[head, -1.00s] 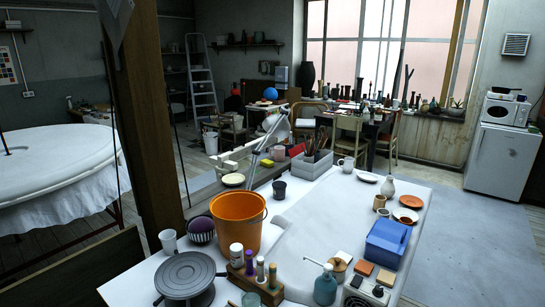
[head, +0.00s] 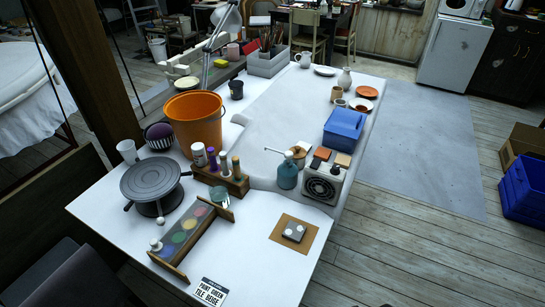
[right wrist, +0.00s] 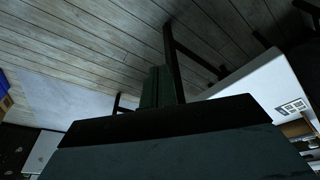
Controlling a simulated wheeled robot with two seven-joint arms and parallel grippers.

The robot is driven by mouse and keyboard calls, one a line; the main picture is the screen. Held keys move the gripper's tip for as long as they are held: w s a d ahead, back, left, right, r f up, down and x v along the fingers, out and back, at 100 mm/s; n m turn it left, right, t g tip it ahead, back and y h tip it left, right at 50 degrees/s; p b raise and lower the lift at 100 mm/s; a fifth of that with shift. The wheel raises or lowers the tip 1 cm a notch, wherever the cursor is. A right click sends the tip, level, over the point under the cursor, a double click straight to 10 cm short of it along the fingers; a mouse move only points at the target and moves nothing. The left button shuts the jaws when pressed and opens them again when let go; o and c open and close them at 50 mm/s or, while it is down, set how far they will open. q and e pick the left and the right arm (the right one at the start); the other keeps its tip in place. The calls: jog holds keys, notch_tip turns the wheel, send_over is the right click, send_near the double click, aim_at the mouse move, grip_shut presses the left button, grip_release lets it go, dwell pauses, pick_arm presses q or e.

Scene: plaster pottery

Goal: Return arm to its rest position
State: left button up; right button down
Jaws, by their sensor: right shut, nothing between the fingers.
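My right gripper (right wrist: 158,86) shows in the right wrist view with its fingers together and nothing between them. It hangs in free space with the plank floor behind it, apart from the table. The white worktable (head: 255,262) fills the middle of the head view, and its edge (right wrist: 240,80) shows at the right of the right wrist view. Neither gripper is visible in the head view, and my left gripper shows in no view.
On the table stand a grey turntable (head: 151,180), an orange bucket (head: 195,122), a paint rack (head: 178,245), a teal bottle (head: 287,172), a brown board (head: 277,241) and a blue box (head: 343,130). A blue crate (head: 525,190) stands on the floor at right.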

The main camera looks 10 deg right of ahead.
jog(key=s+f+b, duration=0.1)
jog(key=s+f, duration=0.2)
jog(key=f, duration=0.4)
jog(key=s+d+f+g+b, duration=0.1)
jog(key=s+f, duration=0.1)
jog(key=f, duration=0.4)
jog(key=s+f+b, duration=0.1)
jog(key=s+f, duration=0.2)
jog(key=f, duration=0.4)
jog(key=s+d+f+b, duration=0.1)
jog(key=s+d+f, duration=0.1)
jog(key=s+f, duration=0.7)
jog(key=shift+s+d+g, duration=0.15)
jog(key=shift+s+g, duration=0.25)
jog(key=shift+s, duration=0.65)
